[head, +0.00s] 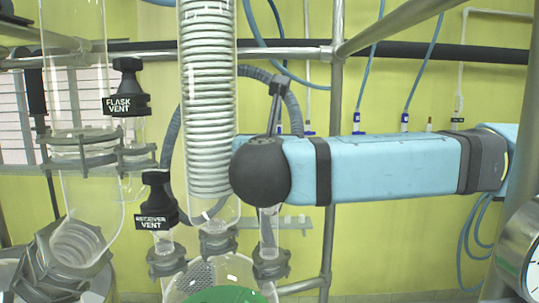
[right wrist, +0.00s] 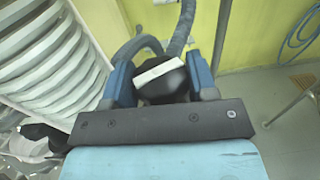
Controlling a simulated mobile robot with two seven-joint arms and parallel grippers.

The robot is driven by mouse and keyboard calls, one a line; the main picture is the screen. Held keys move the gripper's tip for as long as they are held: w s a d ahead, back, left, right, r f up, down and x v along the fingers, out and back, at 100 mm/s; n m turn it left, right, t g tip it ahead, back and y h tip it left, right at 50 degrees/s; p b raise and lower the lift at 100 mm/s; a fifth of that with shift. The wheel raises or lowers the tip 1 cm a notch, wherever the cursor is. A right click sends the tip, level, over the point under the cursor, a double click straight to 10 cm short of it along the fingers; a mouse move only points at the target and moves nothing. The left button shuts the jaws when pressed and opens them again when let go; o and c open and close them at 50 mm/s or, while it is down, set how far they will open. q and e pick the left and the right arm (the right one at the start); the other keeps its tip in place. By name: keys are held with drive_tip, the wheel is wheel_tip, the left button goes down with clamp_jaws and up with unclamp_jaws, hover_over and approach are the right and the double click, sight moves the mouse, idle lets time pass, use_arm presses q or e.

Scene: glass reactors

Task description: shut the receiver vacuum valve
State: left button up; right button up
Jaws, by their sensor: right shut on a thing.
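A large round black knob (head: 260,174) sits above a glass stem (head: 268,228) to the right of the coil condenser; I take it for the receiver vacuum valve. My right gripper (head: 268,162) reaches in from the right and is shut on this knob. In the right wrist view the two blue fingers (right wrist: 160,82) stand on either side of the knob (right wrist: 158,86). A white label (right wrist: 159,71) on it is too blurred to read. A grey hose (right wrist: 182,30) runs up beside it. How far the valve is turned cannot be told. My left gripper is not in view.
The glass coil condenser (head: 208,110) stands close left of the knob. The black receiver vent (head: 156,203) and flask vent (head: 126,92) are further left. A metal upright (head: 336,90) stands behind my right arm. A round gauge (head: 522,255) is at lower right.

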drive_tip(key=m+h+b, duration=0.1)
drive_tip(key=m+h, duration=0.2)
drive_tip(key=h, duration=0.1)
drive_tip(key=shift+f+g+h, duration=0.1)
drive_tip(key=shift+g+h, duration=0.2)
drive_tip(key=shift+g, duration=0.1)
drive_tip(key=shift+m+g+h+b, duration=0.3)
drive_tip(key=shift+m+h+b, duration=0.25)
drive_tip(key=shift+h, duration=0.35)
drive_tip(key=o, duration=0.9)
drive_tip(key=shift+w, duration=0.1)
